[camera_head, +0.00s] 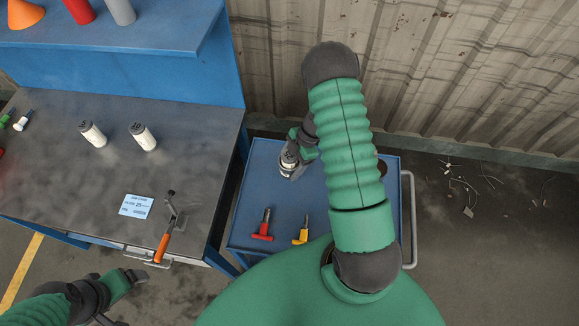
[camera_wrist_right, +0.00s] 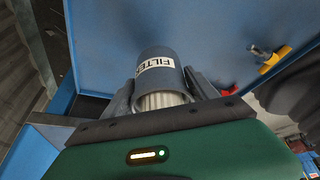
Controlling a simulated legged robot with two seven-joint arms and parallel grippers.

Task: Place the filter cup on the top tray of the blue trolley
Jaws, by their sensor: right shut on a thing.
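The filter cup (camera_head: 290,160) is a grey cylinder with a white FILTER label. It also shows in the right wrist view (camera_wrist_right: 158,70), between the fingers with its ribbed white part facing the camera. My right gripper (camera_head: 297,158) is shut on the cup, over the left part of the blue trolley's top tray (camera_head: 282,208). The tray fills the background of the right wrist view (camera_wrist_right: 218,35). I cannot tell whether the cup touches the tray. My left gripper (camera_head: 133,278) is empty near the workbench's front edge; its jaw opening is unclear.
A red-handled tool (camera_head: 263,228) and a yellow-handled tool (camera_head: 301,232) lie on the tray's front part. The workbench (camera_head: 60,170) at left holds two white canisters (camera_head: 143,136), a label card (camera_head: 136,205) and an orange-handled tool (camera_head: 165,240). A corrugated wall (camera_head: 450,80) stands behind.

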